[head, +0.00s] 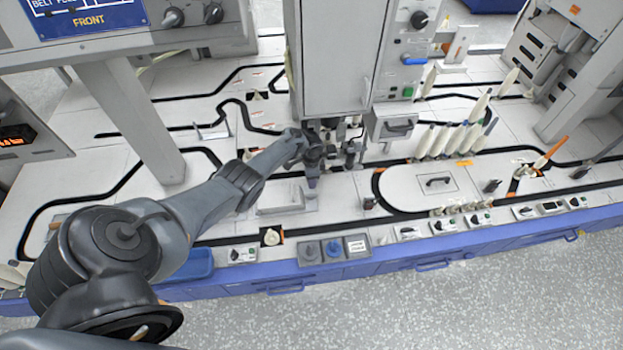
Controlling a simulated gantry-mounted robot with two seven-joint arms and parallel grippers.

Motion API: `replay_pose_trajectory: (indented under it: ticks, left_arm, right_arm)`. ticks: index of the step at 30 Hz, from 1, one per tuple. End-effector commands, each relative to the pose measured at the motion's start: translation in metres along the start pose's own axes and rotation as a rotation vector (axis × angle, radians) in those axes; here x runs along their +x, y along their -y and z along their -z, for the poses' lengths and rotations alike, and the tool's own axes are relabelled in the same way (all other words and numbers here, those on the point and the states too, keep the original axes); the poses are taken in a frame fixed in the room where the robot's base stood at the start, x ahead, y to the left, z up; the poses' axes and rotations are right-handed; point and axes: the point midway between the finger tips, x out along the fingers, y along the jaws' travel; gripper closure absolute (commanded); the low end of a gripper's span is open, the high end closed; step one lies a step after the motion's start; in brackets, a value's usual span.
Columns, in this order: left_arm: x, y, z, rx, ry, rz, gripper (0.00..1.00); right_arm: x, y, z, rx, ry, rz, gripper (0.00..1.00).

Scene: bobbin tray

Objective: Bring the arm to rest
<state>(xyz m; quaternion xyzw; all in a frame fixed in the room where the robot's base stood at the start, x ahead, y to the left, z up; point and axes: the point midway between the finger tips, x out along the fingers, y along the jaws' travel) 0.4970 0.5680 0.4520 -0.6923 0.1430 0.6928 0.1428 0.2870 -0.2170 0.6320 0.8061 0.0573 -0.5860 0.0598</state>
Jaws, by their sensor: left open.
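My left arm comes in from the lower left and reaches over the machine's white deck (330,205). My left gripper (313,183) is at its end, pointing down just in front of the tall grey cabinet (335,60). It is small and dark here, and I see nothing held in it. Its jaws are open. My right gripper is not in view.
Several cream bobbins (440,140) stand right of the cabinet. An orange-tipped rod (555,150) leans farther right. A blue tray (195,265) lies beside my left forearm. Control boxes and buttons (333,250) line the front edge. Black tracks cross the deck.

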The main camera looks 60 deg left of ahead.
Motion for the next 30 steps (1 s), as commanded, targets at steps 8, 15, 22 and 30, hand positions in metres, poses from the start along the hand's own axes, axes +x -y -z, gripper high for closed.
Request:
replay_pose_trajectory:
  ticks: [8,15,22,30]
  left_arm:
    - [0.000,0.000,0.000,0.000,0.000,0.000,0.57]
    - [-0.006,-0.003,0.001,0.009,0.016,0.031,0.57]
    - [-0.032,-0.031,0.006,0.039,0.054,0.155,0.57]
    - [-0.093,-0.135,0.016,0.053,0.009,0.272,0.57]
  right_arm:
    - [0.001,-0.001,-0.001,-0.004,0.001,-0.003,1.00]
    - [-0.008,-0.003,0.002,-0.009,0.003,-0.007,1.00]
    - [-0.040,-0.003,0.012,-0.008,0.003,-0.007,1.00]
    - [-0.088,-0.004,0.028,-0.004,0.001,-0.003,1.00]
